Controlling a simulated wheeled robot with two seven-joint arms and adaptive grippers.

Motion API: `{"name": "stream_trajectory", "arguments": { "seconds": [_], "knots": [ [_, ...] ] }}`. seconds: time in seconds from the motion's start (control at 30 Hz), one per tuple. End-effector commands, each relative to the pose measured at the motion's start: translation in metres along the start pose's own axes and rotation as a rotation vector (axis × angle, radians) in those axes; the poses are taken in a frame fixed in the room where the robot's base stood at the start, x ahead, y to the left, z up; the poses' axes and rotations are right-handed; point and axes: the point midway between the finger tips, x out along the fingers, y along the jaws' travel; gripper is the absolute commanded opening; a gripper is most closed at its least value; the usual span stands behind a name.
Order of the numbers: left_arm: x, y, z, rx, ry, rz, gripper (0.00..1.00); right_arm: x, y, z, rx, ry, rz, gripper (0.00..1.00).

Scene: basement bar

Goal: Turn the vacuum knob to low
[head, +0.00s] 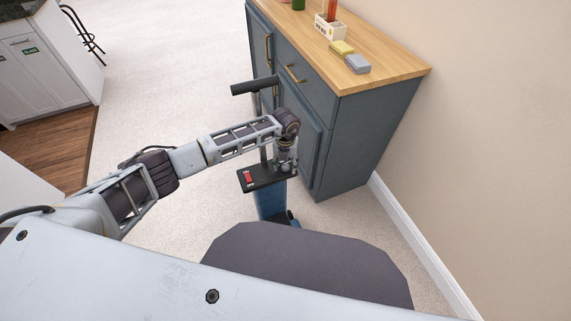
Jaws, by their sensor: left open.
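The upright vacuum (270,202) stands on the carpet in front of the cabinet, with a blue body and a black top panel (258,183). A red switch (249,177) shows on the left of that panel. Its black handle bar (254,86) rises behind my left arm. My left gripper (285,168) is over the right part of the top panel, pointing down, and is open. I cannot make out the knob; the gripper covers that side of the panel. Whether the fingers touch anything is too small to tell. My right gripper is out of view.
A dark blue cabinet (378,133) with a wooden top stands just behind and right of the vacuum. A white caddy (330,27), a yellow sponge (342,47) and a grey block (358,63) sit on it. The wall is at right. Carpet (185,60) is free at left.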

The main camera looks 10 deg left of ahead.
Motion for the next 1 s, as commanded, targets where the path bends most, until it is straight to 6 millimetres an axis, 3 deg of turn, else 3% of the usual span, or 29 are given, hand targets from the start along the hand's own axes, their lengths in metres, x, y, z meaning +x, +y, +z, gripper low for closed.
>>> {"name": "stream_trajectory", "arguments": {
  "seconds": [0.27,0.73,1.0],
  "knots": [
    [-0.008,0.0,0.001,0.001,-0.002,-0.001,0.51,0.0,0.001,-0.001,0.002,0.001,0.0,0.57],
    [-0.061,0.0,0.001,0.001,-0.001,-0.001,0.51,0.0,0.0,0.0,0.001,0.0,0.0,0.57],
    [-0.075,0.0,0.0,-0.001,0.0,0.001,0.51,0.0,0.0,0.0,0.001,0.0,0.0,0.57]
  ]
}}
